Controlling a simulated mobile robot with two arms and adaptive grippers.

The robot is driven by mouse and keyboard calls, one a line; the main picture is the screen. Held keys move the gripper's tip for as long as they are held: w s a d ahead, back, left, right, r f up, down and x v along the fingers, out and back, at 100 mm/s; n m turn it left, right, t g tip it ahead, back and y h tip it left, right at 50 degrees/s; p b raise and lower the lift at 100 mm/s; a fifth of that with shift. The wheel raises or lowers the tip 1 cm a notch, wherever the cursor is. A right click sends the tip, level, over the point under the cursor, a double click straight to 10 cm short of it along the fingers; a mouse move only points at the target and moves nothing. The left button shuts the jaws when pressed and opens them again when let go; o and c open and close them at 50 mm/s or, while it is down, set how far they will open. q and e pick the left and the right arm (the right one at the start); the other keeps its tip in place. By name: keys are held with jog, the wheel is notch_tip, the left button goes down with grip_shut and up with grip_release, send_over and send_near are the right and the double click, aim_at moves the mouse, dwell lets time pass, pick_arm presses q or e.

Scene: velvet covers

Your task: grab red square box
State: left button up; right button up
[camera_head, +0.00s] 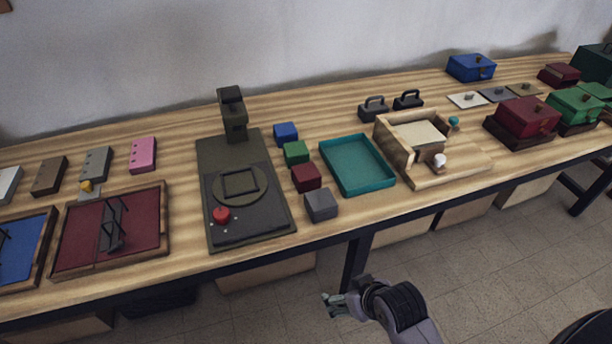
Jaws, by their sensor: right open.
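A small dark red square box (306,177) sits on the wooden table, between a green box and a grey box in a short row. A larger red box with a clasp (526,116) stands on a dark base at the right of the table. My right gripper (330,304) is in front of the table, apart from both boxes. It is open, with nothing seen between its fingers. My left gripper is not in view.
The row also holds a blue box (285,133), a green box (296,152) and a grey box (320,204). A dark machine with a red button (221,215) stands left of it, a teal tray (393,184) right. The table's front edge lies between my gripper and the row.

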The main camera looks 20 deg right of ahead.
jog(key=w+d+r+t, duration=0.1)
jog(key=w+r+t, duration=0.6)
jog(key=w+r, duration=0.85)
send_near(307, 172)
jog(key=w, duration=0.1)
jog(key=w+f, duration=0.1)
jog(key=shift+w+f+m+p, duration=0.3)
jog(key=shift+m+p, duration=0.05)
jog(key=shift+m, duration=0.05)
jog(key=shift+x, duration=3.05)
jog(key=shift+a+r, duration=0.1)
jog(key=c, duration=1.3)
jog(key=shift+r, duration=0.1)
